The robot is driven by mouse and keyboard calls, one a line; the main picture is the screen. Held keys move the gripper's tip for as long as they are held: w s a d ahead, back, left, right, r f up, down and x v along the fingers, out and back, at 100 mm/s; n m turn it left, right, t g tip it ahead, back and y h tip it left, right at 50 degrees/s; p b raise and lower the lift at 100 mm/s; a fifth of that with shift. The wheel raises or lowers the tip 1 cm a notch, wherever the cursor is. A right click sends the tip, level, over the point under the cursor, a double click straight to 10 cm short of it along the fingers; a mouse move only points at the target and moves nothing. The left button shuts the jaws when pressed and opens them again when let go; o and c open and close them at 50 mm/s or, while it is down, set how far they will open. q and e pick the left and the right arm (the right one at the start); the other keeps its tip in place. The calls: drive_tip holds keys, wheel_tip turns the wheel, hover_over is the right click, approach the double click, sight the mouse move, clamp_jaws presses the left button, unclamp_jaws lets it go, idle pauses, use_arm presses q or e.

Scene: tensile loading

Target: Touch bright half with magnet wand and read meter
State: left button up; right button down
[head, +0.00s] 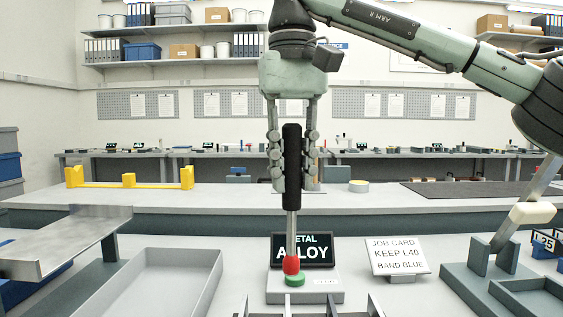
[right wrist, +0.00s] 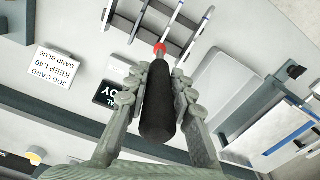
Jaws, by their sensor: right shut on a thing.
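My right gripper (head: 292,160) is shut on the black handle of the magnet wand (head: 291,140), which hangs upright with its metal shaft and red tip down. The wand also shows in the right wrist view (right wrist: 158,110), between the fingers. In the head view the red tip overlaps a green disc (head: 295,280) on the meter's grey base; I cannot tell whether they touch. The meter's dark display (head: 318,252), partly hidden by the wand, reads "METAL" and "ALLOY". I cannot make out the bright half for certain. My left gripper is not in view.
A job card (head: 398,256) reading "KEEP L40 BAND BLUE" stands right of the meter. An empty-looking grey tray (head: 210,270) and a sloped metal plate (head: 70,240) are at left. A slotted rack (head: 335,310) is in front. A grey fixture (head: 480,280) stands at right.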

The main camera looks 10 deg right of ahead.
sight(292, 209)
drive_tip(key=shift+w, duration=0.25)
drive_tip(key=shift+f, duration=0.25)
drive_tip(key=shift+s+f, duration=0.15)
drive_tip(key=shift+f, duration=0.15)
wheel_tip(292, 209, down, 3)
drive_tip(key=shift+s+r, duration=0.1)
drive_tip(key=shift+r, duration=0.05)
drive_tip(key=shift+f, duration=1.05)
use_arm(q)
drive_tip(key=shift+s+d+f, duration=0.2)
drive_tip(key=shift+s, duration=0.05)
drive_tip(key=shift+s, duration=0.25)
